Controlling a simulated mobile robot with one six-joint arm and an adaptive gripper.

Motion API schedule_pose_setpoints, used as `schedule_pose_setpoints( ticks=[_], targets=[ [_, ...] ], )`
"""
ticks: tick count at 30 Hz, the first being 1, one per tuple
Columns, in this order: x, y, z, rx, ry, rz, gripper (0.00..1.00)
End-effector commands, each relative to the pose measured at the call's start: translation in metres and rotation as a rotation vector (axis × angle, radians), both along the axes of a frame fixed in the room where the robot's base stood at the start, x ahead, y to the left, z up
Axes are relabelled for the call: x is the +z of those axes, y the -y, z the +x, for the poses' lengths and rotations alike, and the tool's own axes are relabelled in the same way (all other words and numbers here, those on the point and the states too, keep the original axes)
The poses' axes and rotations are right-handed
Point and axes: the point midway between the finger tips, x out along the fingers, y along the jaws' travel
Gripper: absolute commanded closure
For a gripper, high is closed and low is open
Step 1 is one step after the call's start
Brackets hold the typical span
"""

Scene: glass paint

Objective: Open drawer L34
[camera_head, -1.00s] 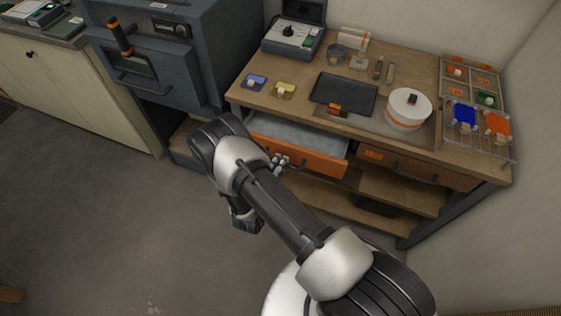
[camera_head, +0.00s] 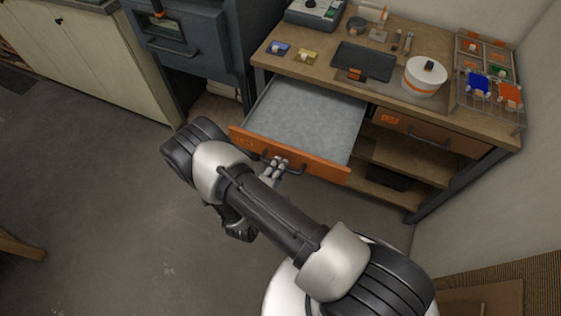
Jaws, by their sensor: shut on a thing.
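The left drawer (camera_head: 300,120) under the wooden workbench is pulled well out. It has an orange front and a grey, empty-looking floor. A small label on the left of its front is too small to read for certain. My gripper (camera_head: 273,168) is at the dark handle in the middle of this orange front, shut on it.
A second orange drawer (camera_head: 420,132) at the right is shut. The bench top (camera_head: 310,70) holds a dark tray (camera_head: 365,62), a white round pot (camera_head: 425,80) and a rack of colour samples (camera_head: 487,85). A blue-grey kiln (camera_head: 205,50) stands at the left. Floor left of my arm is clear.

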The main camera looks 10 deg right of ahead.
Motion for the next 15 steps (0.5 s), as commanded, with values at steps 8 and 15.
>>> schedule_pose_setpoints(
  ticks=[8,15],
  targets=[
    [0.0024,-0.0006,0.0012,0.000,0.007,-0.001,0.91],
    [0.0015,-0.0004,0.0008,0.001,0.005,-0.001,0.75]
  ],
)
